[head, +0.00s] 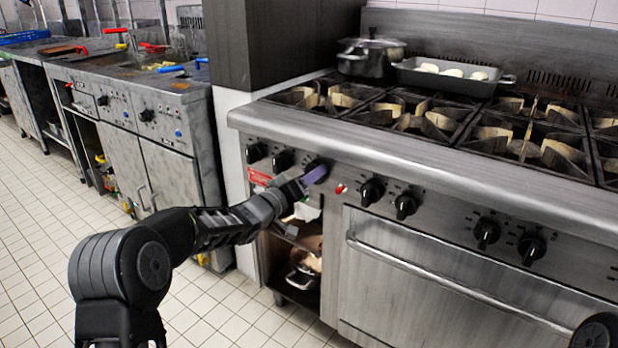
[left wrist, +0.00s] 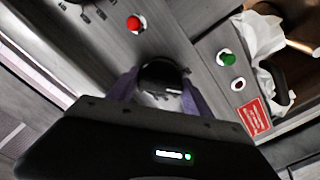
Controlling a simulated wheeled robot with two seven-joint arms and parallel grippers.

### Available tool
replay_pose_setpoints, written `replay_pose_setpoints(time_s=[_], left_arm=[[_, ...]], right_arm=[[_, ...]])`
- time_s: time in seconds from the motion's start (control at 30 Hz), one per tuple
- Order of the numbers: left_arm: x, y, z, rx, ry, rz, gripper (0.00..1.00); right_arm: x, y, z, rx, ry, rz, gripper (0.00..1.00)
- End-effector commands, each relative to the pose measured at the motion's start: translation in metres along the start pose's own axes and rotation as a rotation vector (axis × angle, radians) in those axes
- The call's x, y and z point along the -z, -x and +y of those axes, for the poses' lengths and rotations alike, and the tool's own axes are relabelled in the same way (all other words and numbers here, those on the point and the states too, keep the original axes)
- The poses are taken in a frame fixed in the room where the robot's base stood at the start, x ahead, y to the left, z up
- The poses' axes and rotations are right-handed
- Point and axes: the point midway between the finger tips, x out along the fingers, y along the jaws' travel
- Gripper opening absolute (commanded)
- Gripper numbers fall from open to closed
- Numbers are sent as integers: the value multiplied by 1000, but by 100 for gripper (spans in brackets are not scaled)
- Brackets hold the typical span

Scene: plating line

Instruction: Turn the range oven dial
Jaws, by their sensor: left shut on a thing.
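The range (head: 440,160) stands at the right in the head view, with a row of black dials along its front panel. My left gripper (head: 316,174) reaches this panel near its left end. Its purple fingers sit on either side of a black dial (head: 314,163), partly hidden by the gripper in the head view. In the left wrist view the dial (left wrist: 163,72) shows between the two purple fingers, and the gripper (left wrist: 163,92) is shut on it. The dial's pointer mark cannot be read. My right gripper is not in view.
The oven door handle (head: 450,283) sticks out at the right. A lidded pot (head: 370,57) and a tray (head: 408,75) of pale pieces stand at the back of the range top. A red button (left wrist: 134,23) and a green one (left wrist: 226,59) flank the dial. Open tiled floor lies left.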

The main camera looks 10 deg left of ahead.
Motion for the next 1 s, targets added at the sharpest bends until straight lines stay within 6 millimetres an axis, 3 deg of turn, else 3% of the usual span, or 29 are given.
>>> replay_pose_setpoints(time_s=[0.3,0.67,1.0], left_arm=[[0,0,0,1,0,0,18],[0,0,-1,1,-37,0,18],[-1,0,-2,2,-220,-1,18]], right_arm=[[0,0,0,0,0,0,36],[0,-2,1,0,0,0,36],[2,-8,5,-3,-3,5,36]])
